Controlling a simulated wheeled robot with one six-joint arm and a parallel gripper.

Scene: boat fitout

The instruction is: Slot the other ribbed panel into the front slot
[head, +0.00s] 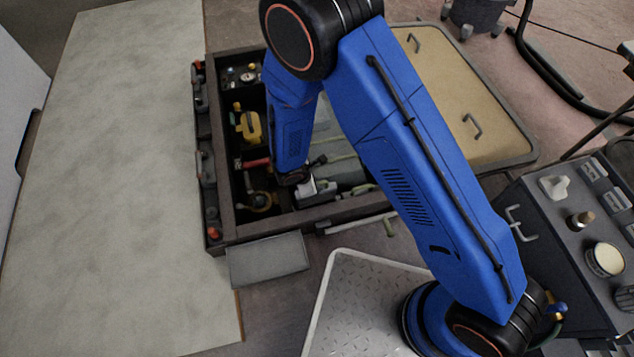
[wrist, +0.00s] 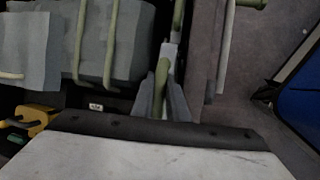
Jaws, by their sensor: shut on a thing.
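My gripper (wrist: 165,88) is shut on a narrow, light piece with an olive-green rib (wrist: 161,78), which looks like the ribbed panel seen nearly edge-on. Most of the panel is hidden by the fingers and the viewing angle. In the head view my gripper (head: 303,192) is low at the near side of the open dark box (head: 285,219), close to its front wall. Grey pieces with olive ribs (wrist: 97,40) lie beside it in the box and also show in the head view (head: 345,168). I cannot make out the front slot clearly.
A yellow tool (head: 250,126) and a red-handled tool (head: 257,162) lie in the box's left compartments. A beige lid (head: 470,90) with handles lies at the right. A grey box (head: 268,260) sits before the front wall. A dark cabinet (head: 545,225) stands right.

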